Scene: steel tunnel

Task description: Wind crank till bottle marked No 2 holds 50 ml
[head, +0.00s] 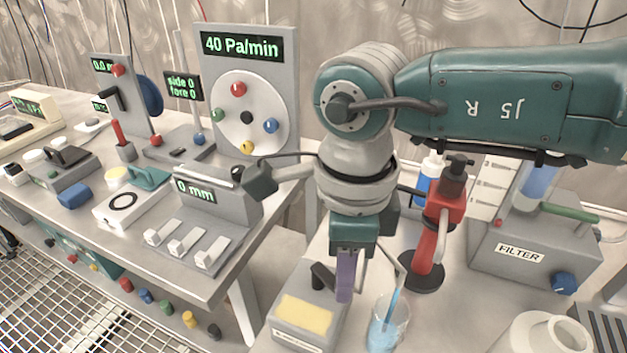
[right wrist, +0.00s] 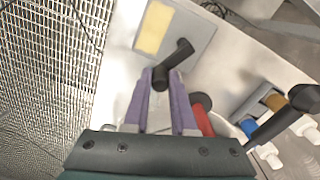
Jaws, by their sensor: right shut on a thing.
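My right gripper (head: 345,298) points down with purple fingers. In the right wrist view its fingers (right wrist: 160,85) are shut on a black crank-like handle (right wrist: 176,58). This handle (head: 322,276) belongs to a grey box (head: 290,340) with a yellow patch. Right of the gripper stands a clear glass (head: 380,340) with blue liquid. A bent thin tube (head: 393,262) is just above it, beside a red stand (head: 427,250) with a black top. I cannot read a No 2 mark on any bottle or any ml level. My left gripper is not in view.
A FILTER box (head: 540,256) and a white jar (head: 540,335) stand at the right. A blue-and-white bottle (head: 424,185) is partly hidden behind the red stand. The left bench carries a 40 Pa/min panel (head: 265,70) and a 0 mm box (head: 225,205) with white levers.

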